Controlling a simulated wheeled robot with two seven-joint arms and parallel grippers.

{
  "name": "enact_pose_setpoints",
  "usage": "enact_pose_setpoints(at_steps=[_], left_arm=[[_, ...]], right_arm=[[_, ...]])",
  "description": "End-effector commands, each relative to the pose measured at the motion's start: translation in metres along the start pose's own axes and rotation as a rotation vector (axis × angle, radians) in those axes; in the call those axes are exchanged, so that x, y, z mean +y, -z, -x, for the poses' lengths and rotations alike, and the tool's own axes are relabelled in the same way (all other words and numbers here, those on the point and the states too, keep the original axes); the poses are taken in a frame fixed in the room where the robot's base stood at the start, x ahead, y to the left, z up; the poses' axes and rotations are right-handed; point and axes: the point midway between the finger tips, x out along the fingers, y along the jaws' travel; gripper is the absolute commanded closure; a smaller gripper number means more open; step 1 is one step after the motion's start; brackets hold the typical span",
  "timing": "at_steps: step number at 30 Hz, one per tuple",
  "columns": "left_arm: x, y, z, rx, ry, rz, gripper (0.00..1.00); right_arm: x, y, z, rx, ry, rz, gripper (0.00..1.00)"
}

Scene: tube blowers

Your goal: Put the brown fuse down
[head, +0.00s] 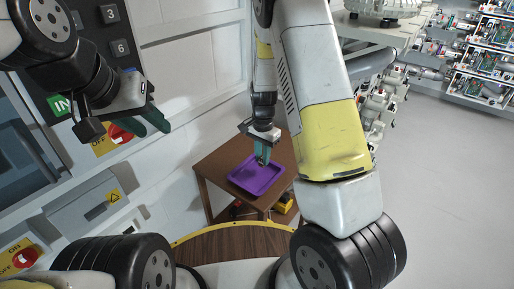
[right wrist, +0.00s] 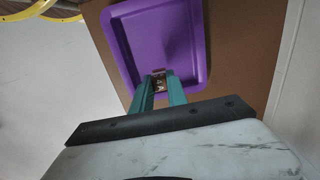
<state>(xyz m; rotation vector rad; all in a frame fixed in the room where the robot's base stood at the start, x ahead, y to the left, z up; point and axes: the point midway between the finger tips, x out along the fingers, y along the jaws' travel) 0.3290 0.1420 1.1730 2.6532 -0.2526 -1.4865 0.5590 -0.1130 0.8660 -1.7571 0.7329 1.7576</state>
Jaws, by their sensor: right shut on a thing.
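The brown fuse (right wrist: 159,82) shows in the right wrist view as a small brown piece between my right gripper's teal fingertips. My right gripper (head: 262,158) is shut on it, pointing down over the purple tray (head: 247,181). The tray also fills the upper middle of the right wrist view (right wrist: 191,20). In the head view the fuse is too small and too covered by the fingers to make out clearly. I cannot tell whether it touches the tray. My left gripper (head: 152,122) is far from the tray, near the wall panel at the left, with its teal fingers apart.
The tray lies on a small brown table (head: 215,166). Yellow and dark items (head: 283,204) sit beneath the table top. A wall panel with red switches (head: 120,134) is at the left. Shelves of circuit boards (head: 485,60) stand at the back right. The grey floor at right is clear.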

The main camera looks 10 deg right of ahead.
Motion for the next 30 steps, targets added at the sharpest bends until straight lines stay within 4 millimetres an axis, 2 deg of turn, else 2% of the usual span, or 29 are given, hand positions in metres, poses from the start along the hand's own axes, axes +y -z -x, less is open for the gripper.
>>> enact_pose_setpoints(at_steps=[4, 11, 19, 20, 23, 30], left_arm=[[0.0, 0.0, 0.0, 0.0, 0.0, 0.0, 0.64], [0.0, 0.0, 0.0, 0.0, 0.0, 0.0, 0.64], [0.0, 0.0, 0.0, 0.0, 0.0, 0.0, 0.64], [0.0, 0.0, 0.0, 0.0, 0.0, 0.0, 0.64], [0.0, 0.0, 0.0, 0.0, 0.0, 0.0, 0.64], [0.0, 0.0, 0.0, 0.0, 0.0, 0.0, 0.64]], right_arm=[[-0.006, 0.009, -0.001, 0.001, 0.001, 0.0, 1.0], [-0.005, 0.009, -0.034, -0.002, -0.002, 0.0, 1.0], [-0.006, 0.009, -0.036, 0.0, 0.001, 0.001, 1.0], [-0.006, 0.008, -0.037, 0.0, 0.001, 0.001, 0.79], [-0.006, 0.008, -0.036, 0.0, 0.001, 0.001, 0.6], [-0.005, 0.008, -0.036, 0.0, 0.001, 0.001, 0.59]])
